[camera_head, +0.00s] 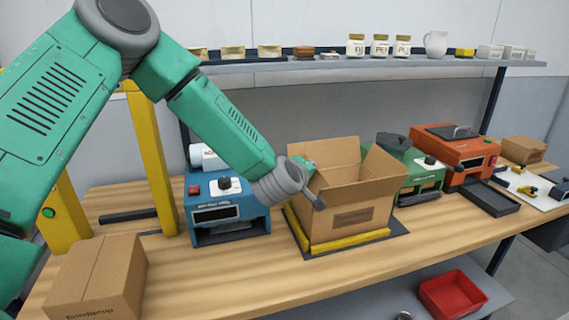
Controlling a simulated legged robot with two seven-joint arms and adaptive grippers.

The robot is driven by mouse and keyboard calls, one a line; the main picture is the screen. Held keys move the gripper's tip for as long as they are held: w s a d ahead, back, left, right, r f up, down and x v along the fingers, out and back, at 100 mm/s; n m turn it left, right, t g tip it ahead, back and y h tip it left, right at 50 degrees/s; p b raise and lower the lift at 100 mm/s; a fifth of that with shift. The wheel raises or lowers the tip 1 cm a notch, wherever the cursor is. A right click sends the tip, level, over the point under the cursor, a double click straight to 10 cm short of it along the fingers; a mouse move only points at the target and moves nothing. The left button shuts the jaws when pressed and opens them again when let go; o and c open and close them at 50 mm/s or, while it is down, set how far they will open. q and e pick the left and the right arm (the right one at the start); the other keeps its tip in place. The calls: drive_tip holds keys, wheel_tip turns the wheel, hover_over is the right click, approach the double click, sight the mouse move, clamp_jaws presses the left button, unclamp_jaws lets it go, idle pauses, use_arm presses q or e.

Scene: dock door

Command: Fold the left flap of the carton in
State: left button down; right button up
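The open brown carton (350,218) sits on the bench inside a yellow-edged frame on a dark mat. Its back flap (325,154) stands up, and its right flap (382,166) stands up and leans outward. My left gripper (314,190) is at the carton's left side, by the upper left edge. The left flap is mostly hidden by the gripper and wrist, so I cannot tell its angle or whether the gripper touches it. The fingers are too small and overlapped to tell open from shut. My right gripper is not in view.
A blue machine (225,208) stands close left of the carton; green (425,172) and orange (458,155) machines stand to its right. A closed carton (97,275) is at front left. A shelf (350,64) with jars runs behind. A red bin (452,293) is below.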

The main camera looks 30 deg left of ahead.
use_arm(q)
drive_tip(key=shift+w+d+r+m+g, duration=0.15)
drive_tip(key=shift+w+d+m+g, duration=0.1)
drive_tip(key=shift+d+m+g, duration=0.05)
drive_tip(key=shift+w+d+f+p, duration=0.1)
drive_tip(key=shift+f+p, duration=0.1)
drive_tip(key=shift+p, duration=0.2)
drive_tip(key=shift+w+d+f, duration=0.25)
drive_tip(key=shift+w+f, duration=0.2)
drive_tip(key=shift+f, duration=0.05)
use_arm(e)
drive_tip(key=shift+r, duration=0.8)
use_arm(q)
drive_tip(key=shift+a, duration=0.1)
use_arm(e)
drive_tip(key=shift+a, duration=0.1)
use_arm(q)
drive_tip(key=shift+d, duration=0.25)
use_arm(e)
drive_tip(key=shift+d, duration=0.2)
use_arm(q)
drive_tip(key=shift+r, duration=0.15)
